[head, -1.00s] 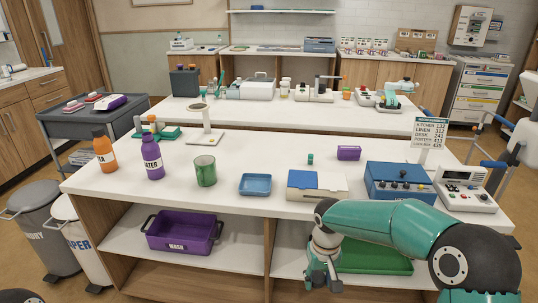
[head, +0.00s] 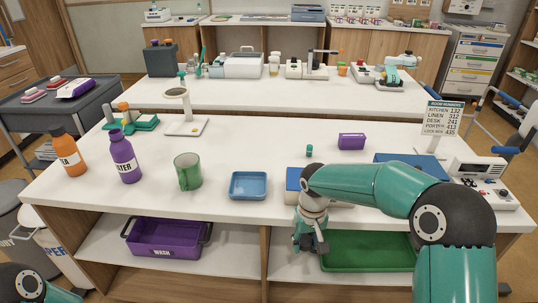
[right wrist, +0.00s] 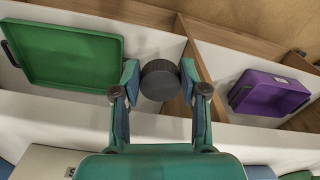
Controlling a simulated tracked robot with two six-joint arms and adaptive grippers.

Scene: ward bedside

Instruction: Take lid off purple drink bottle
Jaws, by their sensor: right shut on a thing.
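The purple bottle (head: 124,160) stands upright on the near white counter at the left, with a white label partly reading "TER". Its narrow top is purple, and I make out no separate lid on it. My right gripper (head: 311,242) is at the counter's front edge, well right of the bottle. In the right wrist view my right gripper (right wrist: 160,92) is shut on a round dark grey ridged lid (right wrist: 160,80), held between the two fingertips. My left gripper is out of view; only part of my left arm shows at the bottom left.
An orange bottle (head: 68,153) stands left of the purple one. A green mug (head: 188,172) and a blue tray (head: 249,185) stand to its right. A purple bin (head: 165,238) and a green tray (head: 370,252) sit on the shelf below. The counter between mug and bottle is clear.

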